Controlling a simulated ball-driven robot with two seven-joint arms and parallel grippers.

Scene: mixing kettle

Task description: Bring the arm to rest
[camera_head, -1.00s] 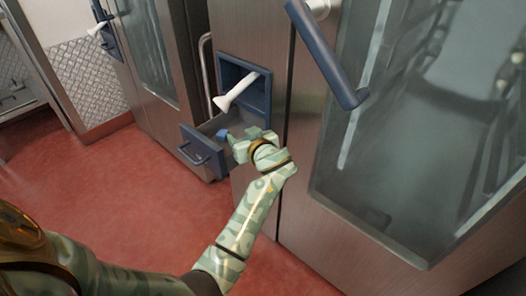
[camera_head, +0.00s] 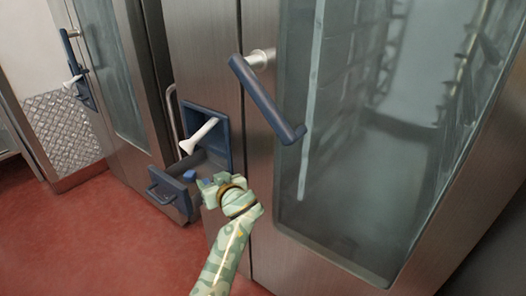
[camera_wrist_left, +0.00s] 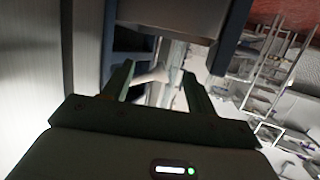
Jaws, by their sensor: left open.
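My left arm comes up from the bottom of the head view, pale green and camouflage-patterned. My left gripper (camera_head: 199,181) is open beside the small blue drawer (camera_head: 171,197), which stands pulled out at the foot of the steel cabinet. A small blue piece shows at the fingertips; I cannot tell whether it is part of the gripper. In the left wrist view the two dark fingers of the left gripper (camera_wrist_left: 158,84) stand apart. A pale blurred shape (camera_wrist_left: 152,76) shows between or beyond them. My right gripper is in neither view.
A white lever (camera_head: 200,135) sticks out of a blue recess above the drawer. A large blue door handle (camera_head: 265,100) juts from the glass-fronted steel cabinet (camera_head: 370,130). Another cabinet (camera_head: 113,60) stands at the left. The red floor (camera_head: 90,245) is clear at lower left.

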